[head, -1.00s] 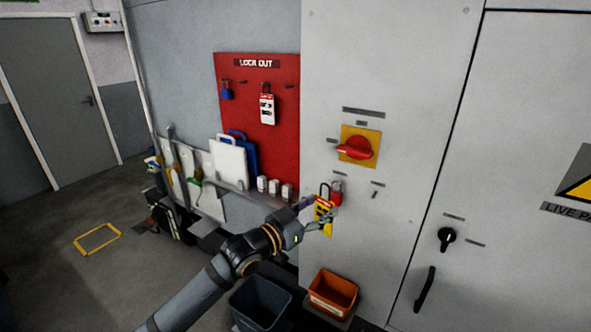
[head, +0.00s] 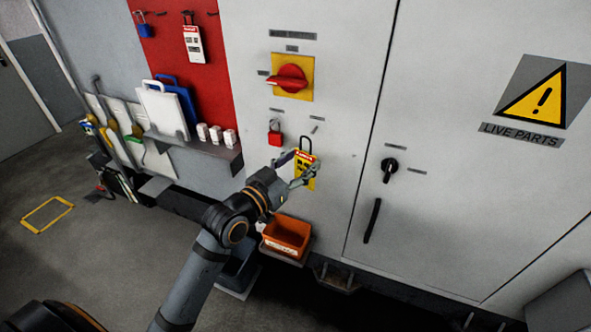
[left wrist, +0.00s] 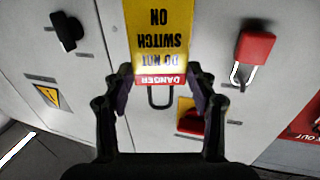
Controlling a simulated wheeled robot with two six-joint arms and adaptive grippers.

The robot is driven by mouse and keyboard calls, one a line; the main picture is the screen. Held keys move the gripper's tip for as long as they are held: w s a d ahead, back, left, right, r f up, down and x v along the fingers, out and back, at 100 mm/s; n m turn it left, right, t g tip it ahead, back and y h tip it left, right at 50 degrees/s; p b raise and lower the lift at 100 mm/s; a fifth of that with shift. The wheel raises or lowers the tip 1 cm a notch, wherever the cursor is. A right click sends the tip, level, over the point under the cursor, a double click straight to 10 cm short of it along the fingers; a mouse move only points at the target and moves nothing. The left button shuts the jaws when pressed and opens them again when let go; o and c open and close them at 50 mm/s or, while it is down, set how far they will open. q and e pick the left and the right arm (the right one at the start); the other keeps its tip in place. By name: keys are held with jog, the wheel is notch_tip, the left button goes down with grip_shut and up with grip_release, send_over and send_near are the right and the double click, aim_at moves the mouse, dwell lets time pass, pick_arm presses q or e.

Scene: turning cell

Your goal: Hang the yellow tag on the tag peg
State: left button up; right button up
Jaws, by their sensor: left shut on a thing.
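The yellow tag (head: 306,176), with a red "DANGER" band and a dark loop on top, is held upright by my left gripper (head: 298,178) in front of the grey cabinet. In the left wrist view the same tag (left wrist: 160,35) appears upside down between the fingers (left wrist: 152,90), its loop free. The tag peg (head: 315,130) looks like the small dark pin under a short label, slightly above and right of the loop; the loop appears apart from it. I cannot make the peg out in the left wrist view. My right gripper is not in view.
A red padlock (head: 274,134) hangs left of the peg, below the red rotary switch (head: 290,80). An orange bin (head: 287,236) stands below the gripper. A black knob (head: 389,168) and door handle (head: 372,221) are to the right. The lockout board (head: 190,70) is at left.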

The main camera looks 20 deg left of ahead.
pick_arm(q)
jog(key=shift+w+a, duration=0.1)
jog(key=shift+w, duration=0.4)
jog(key=shift+w+f+b, duration=0.1)
jog(key=shift+w+b, duration=0.35)
jog(key=shift+w, duration=0.05)
jog(key=shift+w+f+b, duration=0.1)
jog(key=shift+w+b, duration=0.4)
jog(key=shift+w, duration=1.05)
jog(key=shift+w+f+b, duration=0.35)
jog(key=shift+w+f, duration=0.15)
jog(key=shift+w, duration=0.15)
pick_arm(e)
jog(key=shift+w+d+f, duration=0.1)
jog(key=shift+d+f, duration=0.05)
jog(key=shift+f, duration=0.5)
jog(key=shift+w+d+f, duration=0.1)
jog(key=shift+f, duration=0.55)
pick_arm(q)
jog(key=o, duration=1.2)
